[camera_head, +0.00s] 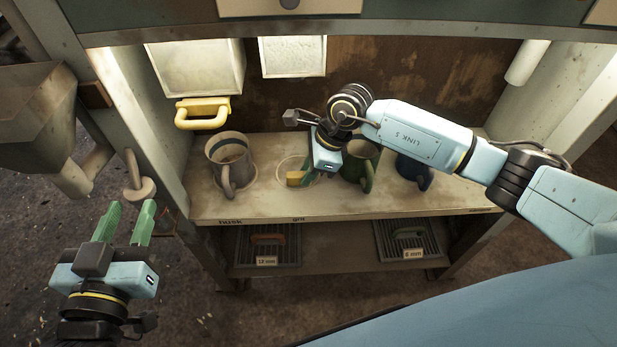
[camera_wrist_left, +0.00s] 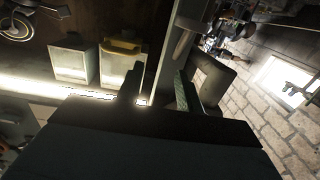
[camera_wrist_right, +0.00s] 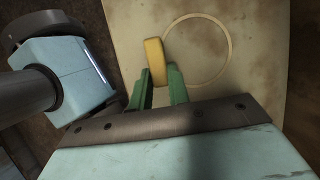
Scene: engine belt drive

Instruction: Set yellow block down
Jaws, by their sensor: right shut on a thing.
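The yellow block (camera_head: 295,178) is at the fingertips of my right gripper (camera_head: 308,178), low over the pale shelf and beside a marked ring. In the right wrist view the block (camera_wrist_right: 154,62) sits at the ends of the green fingers (camera_wrist_right: 160,76), overlapping the left edge of the ring (camera_wrist_right: 228,50). I cannot tell whether it touches the shelf. My right gripper is shut on it. My left gripper (camera_head: 123,222) is open and empty, with green fingers apart, to the left of and outside the shelf.
A grey mug (camera_head: 232,158) stands left of the ring. A green mug (camera_head: 362,162) and a dark blue mug (camera_head: 415,170) stand to the right, close to my right gripper. A yellow handle (camera_head: 203,113) juts out above the grey mug. Two labelled grates are on the lower shelf (camera_head: 330,258).

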